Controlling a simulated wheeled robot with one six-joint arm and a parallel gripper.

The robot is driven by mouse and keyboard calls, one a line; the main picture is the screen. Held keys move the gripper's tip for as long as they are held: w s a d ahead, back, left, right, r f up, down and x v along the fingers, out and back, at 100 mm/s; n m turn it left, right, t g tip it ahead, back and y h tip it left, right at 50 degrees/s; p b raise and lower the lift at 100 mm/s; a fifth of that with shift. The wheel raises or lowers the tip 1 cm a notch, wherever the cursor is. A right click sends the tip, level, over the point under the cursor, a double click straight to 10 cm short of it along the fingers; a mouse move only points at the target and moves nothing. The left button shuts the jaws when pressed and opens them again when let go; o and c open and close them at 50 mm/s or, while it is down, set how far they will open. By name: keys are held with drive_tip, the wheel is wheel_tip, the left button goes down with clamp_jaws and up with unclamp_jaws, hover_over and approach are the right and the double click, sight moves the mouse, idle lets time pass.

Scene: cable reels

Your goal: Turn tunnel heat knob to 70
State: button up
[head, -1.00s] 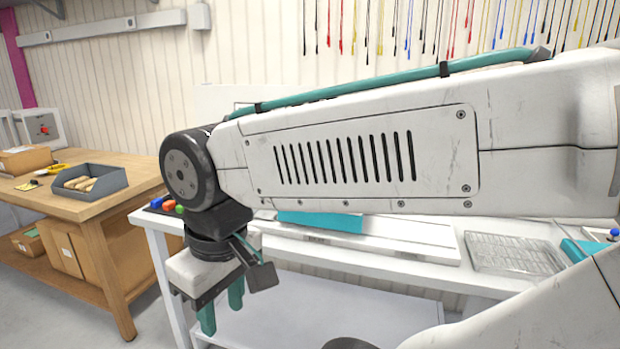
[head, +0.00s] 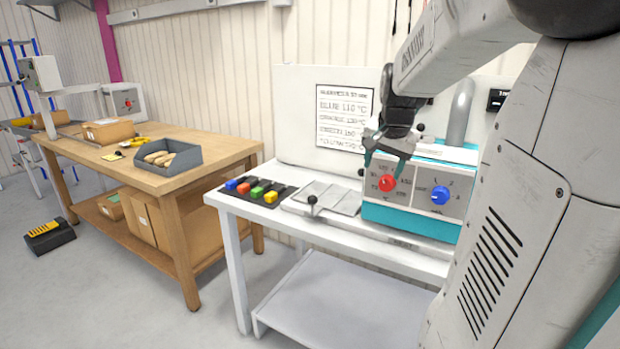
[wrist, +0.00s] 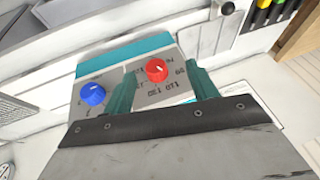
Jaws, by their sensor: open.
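The tunnel's control box (head: 405,218) stands on the white bench, grey-faced with a teal base. It carries a red knob (head: 387,183) on the left and a blue knob (head: 440,195) on the right. My gripper (head: 385,170) is open with teal fingers in front of the box, close to the red knob. In the wrist view the red knob (wrist: 157,70) shows between the two open fingers (wrist: 160,88), with printed numbers around it and a pale pointer mark. The blue knob (wrist: 92,94) lies outside the left finger. I cannot tell whether the fingers touch the red knob.
A printed temperature sheet (head: 345,115) hangs behind the bench. Several coloured blocks sit on a black strip (head: 255,190) at the bench's left. A lever with a black ball (head: 312,200) stands by a grey plate. A wooden table (head: 160,180) is further left.

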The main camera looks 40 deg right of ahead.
sight(386, 182)
drive_tip(key=shift+m, duration=0.5)
drive_tip(key=d+f, duration=0.1)
drive_tip(key=f, duration=0.1)
drive_tip(key=w+d+f, duration=0.1)
drive_tip(key=d+f, duration=0.1)
drive_tip(key=w+d+f, duration=0.1)
drive_tip(key=d+f, duration=0.1)
drive_tip(key=f, duration=0.1)
drive_tip(key=shift+w+d, duration=0.2)
drive_tip(key=shift+w, duration=0.05)
drive_tip(key=c, duration=1)
